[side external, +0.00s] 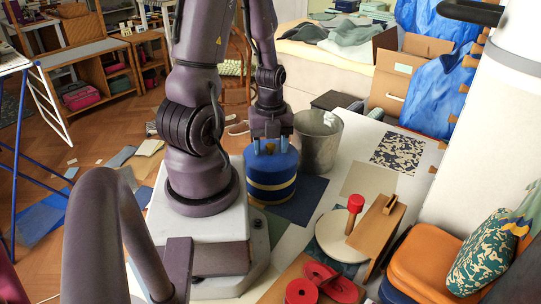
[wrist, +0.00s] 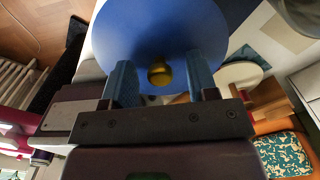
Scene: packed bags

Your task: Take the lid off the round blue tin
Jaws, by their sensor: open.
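The round blue tin (side external: 271,184) stands upright on the white table beside my base, with pale gold bands around its side. Its blue lid (side external: 282,160) is on top. In the wrist view the lid (wrist: 160,35) fills the upper middle, with a round brass knob (wrist: 159,74) on it. My gripper (side external: 270,147) is right over the lid, pointing down. In the wrist view its two blue fingers (wrist: 161,82) are apart, one on each side of the knob, with a gap to it. Whether the fingertips touch the lid I cannot tell.
A grey metal bucket (side external: 318,143) stands close behind the tin on its right. A dark blue mat (side external: 303,203) lies beside the tin. A round pale board (side external: 335,241), a red-topped peg (side external: 355,204) and a wooden board (side external: 376,228) are further right.

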